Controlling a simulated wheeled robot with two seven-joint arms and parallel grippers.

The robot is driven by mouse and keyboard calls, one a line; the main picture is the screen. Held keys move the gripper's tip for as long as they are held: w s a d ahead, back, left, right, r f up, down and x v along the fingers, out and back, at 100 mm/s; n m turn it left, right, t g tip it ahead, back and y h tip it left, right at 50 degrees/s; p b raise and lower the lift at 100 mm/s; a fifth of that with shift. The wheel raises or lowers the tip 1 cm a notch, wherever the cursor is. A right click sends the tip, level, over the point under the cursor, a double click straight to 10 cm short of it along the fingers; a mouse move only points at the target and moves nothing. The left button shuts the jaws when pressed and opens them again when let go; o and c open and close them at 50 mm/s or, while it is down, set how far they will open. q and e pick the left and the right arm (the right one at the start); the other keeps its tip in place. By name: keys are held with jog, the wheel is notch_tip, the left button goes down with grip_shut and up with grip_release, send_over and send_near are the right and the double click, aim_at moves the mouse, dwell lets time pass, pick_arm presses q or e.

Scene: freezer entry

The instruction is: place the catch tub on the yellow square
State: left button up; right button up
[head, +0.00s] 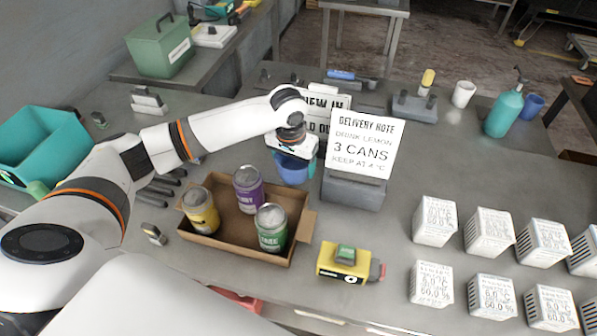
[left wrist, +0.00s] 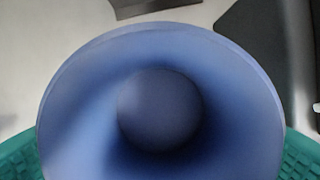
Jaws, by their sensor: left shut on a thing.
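The catch tub appears to be the blue, round tub (head: 293,172) below my left gripper (head: 292,152), in the middle of the head view. The gripper is shut on it. In the left wrist view the blue tub (left wrist: 75,110) fills most of the picture, its round opening facing the camera, with teal ribbed finger pads at both sides. In the head view the tub is partly covered by the gripper, and I cannot tell whether its bottom touches the table. I see no yellow square in either view. My right gripper is not in view.
A cardboard tray (head: 224,244) with three cans stands in front of the tub. The delivery note sign (head: 362,145) is close on its right. A yellow device (head: 345,264) and several white boxes (head: 434,220) lie further right. A teal crate (head: 40,140) stands at left.

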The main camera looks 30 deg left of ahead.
pick_arm(q)
jog(key=shift+f+p, duration=0.3)
jog(key=shift+f, duration=1.8)
jog(key=o, duration=1)
jog(key=shift+o, duration=0.2)
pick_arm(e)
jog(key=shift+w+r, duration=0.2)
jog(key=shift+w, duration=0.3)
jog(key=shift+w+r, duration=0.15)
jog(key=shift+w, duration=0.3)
pick_arm(q)
jog(key=shift+w, duration=0.1)
